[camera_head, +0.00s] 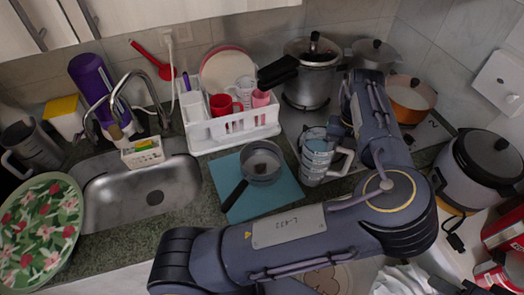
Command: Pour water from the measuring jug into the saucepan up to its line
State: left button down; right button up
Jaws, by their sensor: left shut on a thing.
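The saucepan (262,163) is a small grey pan on a teal mat (283,198) in the middle of the counter. Its black handle points to the lower left. The measuring jug (315,158) is clear with blue-grey markings and a pale handle, just right of the saucepan and apart from it. It looks upright; I cannot tell whether it touches the counter. My left gripper (339,127) is at the jug's upper right side and shut on it, with its fingers mostly hidden by my arm. The water level and the saucepan's line are too small to tell. My right gripper is out of view.
A sink (140,195) with a tap lies left of the mat. A white rack (232,130) with cups and plates stands behind. A pressure cooker (318,80) and other pots are at the back right, a rice cooker (475,170) at right.

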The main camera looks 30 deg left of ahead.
pick_arm(q)
jog(key=shift+r, duration=0.2)
jog(key=shift+s+a+r+t+h, duration=0.15)
jog(key=shift+a+r+t+h, duration=0.15)
jog(key=shift+a+r+h, duration=0.55)
jog(key=h, duration=0.1)
jog(key=a+h, duration=0.1)
jog(key=a+r+h, duration=0.1)
jog(key=shift+s+a+t, duration=0.1)
jog(key=shift+s+t, duration=0.25)
jog(key=shift+t, duration=0.05)
jog(key=shift+a+r+h, duration=0.15)
jog(key=shift+a+h, duration=0.05)
jog(key=shift+h, duration=0.15)
